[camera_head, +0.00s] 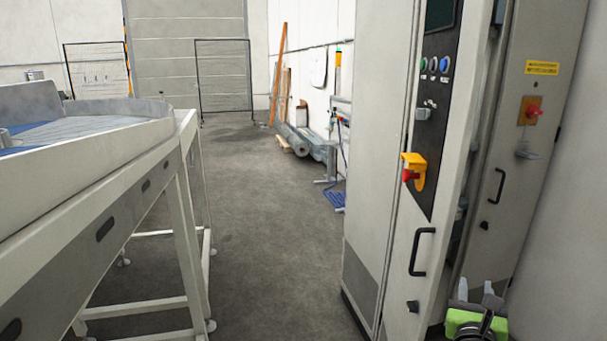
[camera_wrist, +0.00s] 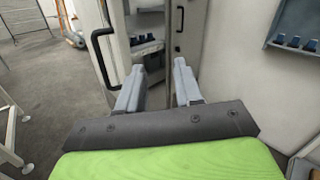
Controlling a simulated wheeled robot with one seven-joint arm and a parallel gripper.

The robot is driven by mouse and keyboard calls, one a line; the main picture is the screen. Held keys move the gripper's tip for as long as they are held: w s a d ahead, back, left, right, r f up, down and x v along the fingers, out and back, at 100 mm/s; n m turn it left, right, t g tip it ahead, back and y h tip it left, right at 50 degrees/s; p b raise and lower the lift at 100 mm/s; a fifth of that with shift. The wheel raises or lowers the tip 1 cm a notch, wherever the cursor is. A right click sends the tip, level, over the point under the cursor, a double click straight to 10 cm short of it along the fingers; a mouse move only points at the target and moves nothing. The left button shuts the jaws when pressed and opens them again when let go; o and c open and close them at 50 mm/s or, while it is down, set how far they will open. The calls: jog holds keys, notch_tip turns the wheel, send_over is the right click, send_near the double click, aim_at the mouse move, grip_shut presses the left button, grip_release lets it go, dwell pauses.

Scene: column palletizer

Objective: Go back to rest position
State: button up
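My gripper (camera_head: 477,287) is low at the right in the head view, in front of the cabinet. Its two grey fingers stand apart with nothing between them, as the wrist view also shows (camera_wrist: 158,72). The tall light cabinet (camera_head: 376,130) fills the right of the head view. Its control door (camera_head: 400,270) appears ajar, with a dark gap beside it. This door has a black handle (camera_head: 421,251); the handle also shows left of my fingers in the wrist view (camera_wrist: 97,58). I see no contact between the fingers and the cabinet.
A yellow and red switch (camera_head: 413,172) juts from the control door. A second cabinet door (camera_head: 545,110) with a handle is at the right. A white-framed conveyor table (camera_head: 110,185) stands at the left. The grey floor (camera_head: 260,220) between table and cabinet is clear.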

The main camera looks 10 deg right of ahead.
jog(key=w+a+r+n+t+y, duration=0.1)
jog(key=w+a+n+y, duration=0.1)
jog(key=a+n+y, duration=0.7)
jog(key=w+a+r+n+t+y, duration=0.15)
jog(key=a+n+y, duration=0.35)
jog(key=a+n, duration=0.85)
jog(key=s+a+f+n+g+y, duration=0.2)
jog(key=s+a+f+n+g, duration=0.35)
jog(key=a+n, duration=0.45)
jog(key=s+d+r+n+g+h, duration=0.1)
jog(key=s+d+n+g+h, duration=0.25)
jog(key=s, duration=0.65)
jog(key=s+d+n+g+h, duration=0.25)
jog(key=s+d+n, duration=0.25)
jog(key=s, duration=0.5)
notch_tip(320, 180, up, 16)
jog(key=p, duration=1.6)
jog(key=shift+a+g+y, duration=0.15)
jog(key=shift+g+y, duration=0.15)
jog(key=shift+r, duration=0.1)
